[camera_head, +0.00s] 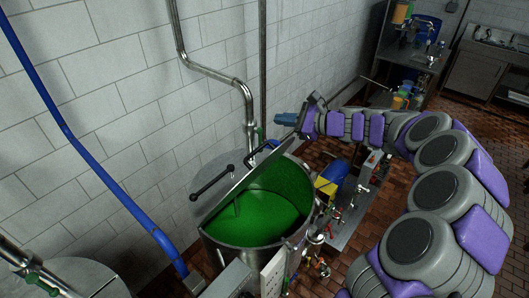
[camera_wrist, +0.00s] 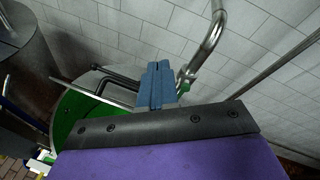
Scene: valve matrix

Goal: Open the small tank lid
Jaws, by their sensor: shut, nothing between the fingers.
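The small steel tank (camera_head: 230,255) stands in the lower middle of the head view, with bright green showing inside it. Its lid (camera_head: 252,176) is tilted up and seen nearly edge-on, so the tank mouth is uncovered. A black bar handle (camera_head: 212,182) sticks out on the lid's left side. My gripper (camera_head: 283,119) is beyond the lid's upper right end, its blue fingers together and empty. In the wrist view the shut fingers (camera_wrist: 156,86) are near black bars (camera_wrist: 116,76), and green (camera_wrist: 75,108) shows at left. Contact with the lid cannot be told.
A steel pipe (camera_head: 213,72) runs down the tiled wall behind the tank. A blue pipe (camera_head: 85,155) crosses the left. Fittings and a blue motor-like part (camera_head: 337,172) crowd the tank's right side. Sinks (camera_head: 497,39) stand far right. Brick floor shows between.

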